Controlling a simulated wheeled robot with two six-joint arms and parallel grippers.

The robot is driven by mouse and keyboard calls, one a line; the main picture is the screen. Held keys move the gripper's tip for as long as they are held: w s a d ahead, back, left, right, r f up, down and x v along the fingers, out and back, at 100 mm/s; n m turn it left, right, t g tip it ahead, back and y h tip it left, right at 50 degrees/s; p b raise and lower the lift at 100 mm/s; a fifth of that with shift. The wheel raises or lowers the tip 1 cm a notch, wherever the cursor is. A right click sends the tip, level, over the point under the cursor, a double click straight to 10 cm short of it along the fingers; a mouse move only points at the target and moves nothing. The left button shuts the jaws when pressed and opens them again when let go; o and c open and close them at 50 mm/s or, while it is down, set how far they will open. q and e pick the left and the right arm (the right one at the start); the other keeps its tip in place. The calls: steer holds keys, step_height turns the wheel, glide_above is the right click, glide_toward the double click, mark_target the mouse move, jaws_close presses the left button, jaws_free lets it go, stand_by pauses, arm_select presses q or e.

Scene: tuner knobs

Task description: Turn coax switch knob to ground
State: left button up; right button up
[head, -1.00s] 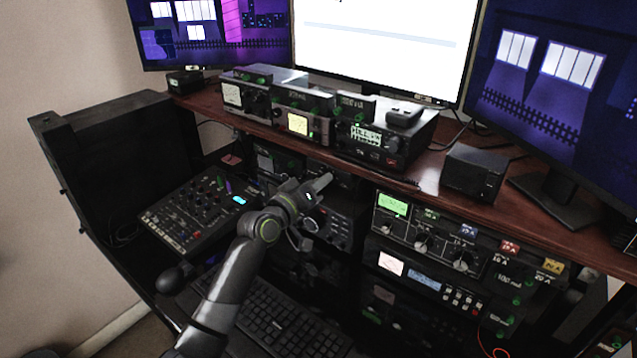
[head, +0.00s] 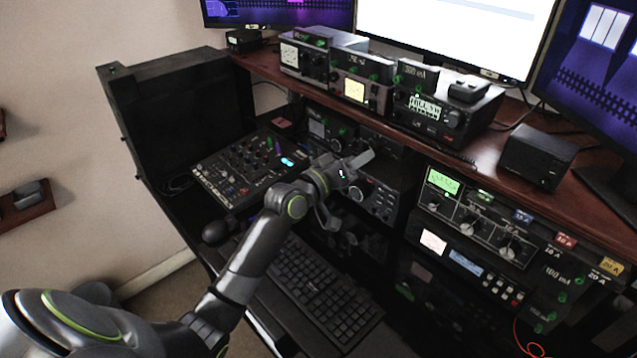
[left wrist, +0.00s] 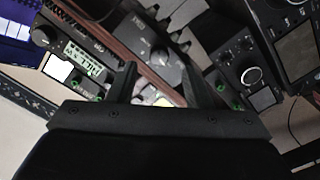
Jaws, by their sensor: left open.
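My left gripper (head: 362,162) is in front of the rack under the wooden shelf in the head view. In the left wrist view the open left gripper (left wrist: 162,80) has its two dark fingers apart, with nothing held between them. Beyond the fingers is a dark grey box with a round knob (left wrist: 160,53), which looks like the coax switch knob. The knob appears apart from both fingers. Its pointer position and the panel lettering are too small to read. In the head view the gripper covers much of this area. My right gripper is not in view.
The shelf (head: 470,158) carries several radios and overhangs the rack. A radio with a large knob (head: 375,193) sits just below the gripper. A mixer (head: 245,170) and keyboard (head: 322,290) lie on the lower desk. A tuner with several knobs (head: 470,222) stands to the right.

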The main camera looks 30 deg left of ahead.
arm_select(q)
steer(key=v, duration=1.2)
steer(key=shift+s+b, duration=0.2)
steer(key=shift+b, duration=0.15)
